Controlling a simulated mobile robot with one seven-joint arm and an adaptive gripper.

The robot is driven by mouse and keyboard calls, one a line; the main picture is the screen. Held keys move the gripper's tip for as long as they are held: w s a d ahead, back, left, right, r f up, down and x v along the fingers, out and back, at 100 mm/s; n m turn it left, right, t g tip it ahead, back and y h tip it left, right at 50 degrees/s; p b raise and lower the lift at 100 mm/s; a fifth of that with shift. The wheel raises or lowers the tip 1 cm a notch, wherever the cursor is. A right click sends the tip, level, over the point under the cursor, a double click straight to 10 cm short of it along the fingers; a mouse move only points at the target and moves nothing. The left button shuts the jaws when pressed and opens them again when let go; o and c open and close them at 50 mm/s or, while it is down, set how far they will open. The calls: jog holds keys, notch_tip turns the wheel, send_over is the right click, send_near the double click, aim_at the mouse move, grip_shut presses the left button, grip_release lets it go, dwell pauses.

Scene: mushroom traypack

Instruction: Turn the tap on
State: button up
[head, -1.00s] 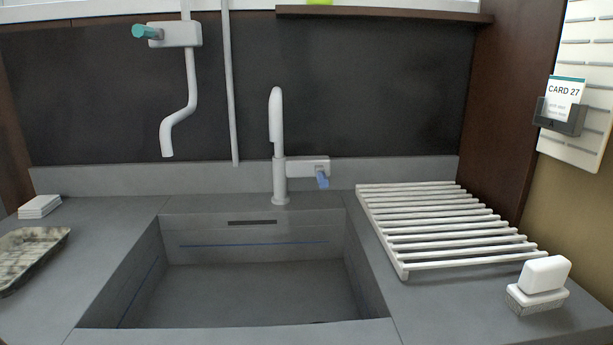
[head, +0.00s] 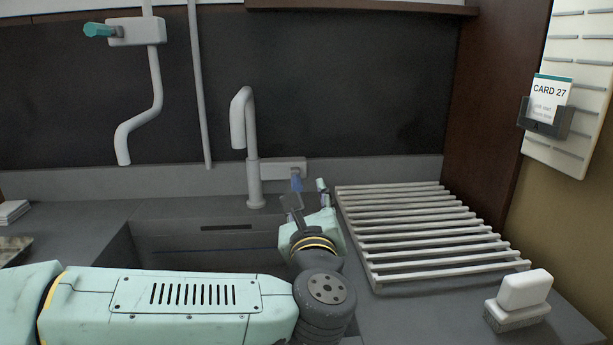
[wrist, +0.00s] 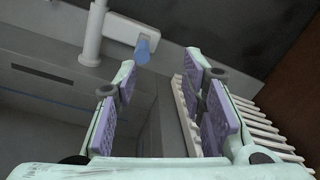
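The tap (head: 252,150) is a white gooseneck spout standing behind the sink, with a white side body (head: 279,165) on its right. A blue lever (head: 296,183) sticks out from that body. The wrist view shows the lever (wrist: 142,50) beyond the fingertips and apart from them. My gripper (head: 307,192) is over the right rear of the sink, just in front of the lever. Its fingers are spread, with purple pads facing each other and nothing between them in the wrist view (wrist: 162,75). No water shows at the spout.
A second wall-mounted pipe with a teal handle (head: 101,30) hangs at upper left. A white slatted rack (head: 430,235) lies right of the sink, close to my gripper. A white brush (head: 520,300) stands at the front right. The sink (head: 180,243) lies partly behind my arm.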

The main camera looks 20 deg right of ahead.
aim_at(297, 189)
jog(key=shift+y, duration=0.6)
jog(key=x, duration=0.4)
jog(key=a+f+p+x, duration=0.1)
jog(key=x, duration=0.6)
jog(key=shift+w+a+f, duration=0.15)
jog(key=shift+w+f, duration=0.05)
jog(key=shift+w, duration=0.25)
jog(key=shift+c, duration=0.4)
grip_shut()
